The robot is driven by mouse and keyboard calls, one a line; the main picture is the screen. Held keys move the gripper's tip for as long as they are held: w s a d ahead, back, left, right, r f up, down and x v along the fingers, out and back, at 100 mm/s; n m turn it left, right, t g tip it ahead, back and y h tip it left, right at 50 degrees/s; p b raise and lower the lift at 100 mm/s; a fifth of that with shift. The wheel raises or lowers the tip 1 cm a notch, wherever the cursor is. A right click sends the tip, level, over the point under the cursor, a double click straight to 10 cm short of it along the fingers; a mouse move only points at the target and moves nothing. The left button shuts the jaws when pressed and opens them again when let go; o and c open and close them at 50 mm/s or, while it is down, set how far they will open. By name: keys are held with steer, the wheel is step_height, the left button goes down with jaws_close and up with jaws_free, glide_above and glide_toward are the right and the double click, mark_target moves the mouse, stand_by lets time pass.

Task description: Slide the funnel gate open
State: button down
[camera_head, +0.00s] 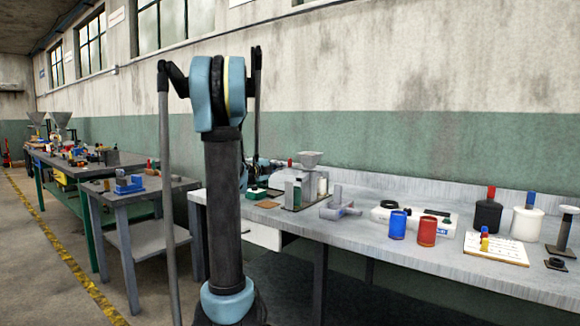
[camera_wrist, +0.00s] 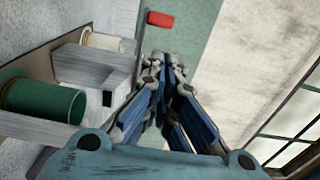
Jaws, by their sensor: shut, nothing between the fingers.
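The grey funnel (camera_head: 310,157) sits on top of a grey machine (camera_head: 312,185) on the bench, right of my arm in the head view. A small red part (camera_head: 290,163) shows just left of the funnel. A red cylinder (camera_wrist: 160,19) on a thin dark rod stands beyond my fingertips in the wrist view. I cannot tell for sure whether it is the gate's handle. My gripper (camera_wrist: 155,62) is shut and empty, apart from the red cylinder. In the head view my arm column partly hides my gripper. The gate itself cannot be made out.
A pale grey block (camera_wrist: 92,75) and a green cylinder (camera_wrist: 42,100) lie close to the left of my fingers. Blue (camera_head: 398,225) and red (camera_head: 427,231) cups stand on the bench to the right. The wall (camera_head: 420,140) runs behind the bench.

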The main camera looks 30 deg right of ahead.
mark_target(289, 161)
steer(key=x, duration=1)
steer(key=shift+w, duration=0.1)
stand_by(0.3)
steer(key=w, duration=0.1)
steer(key=w+a, duration=0.1)
steer(key=w, duration=0.1)
steer(key=shift+w+a, duration=0.15)
steer(key=shift+a, duration=0.1)
steer(key=shift+s+a, duration=0.25)
steer(key=shift+a, duration=0.2)
steer(key=v, duration=0.9)
steer(key=shift+w, duration=0.1)
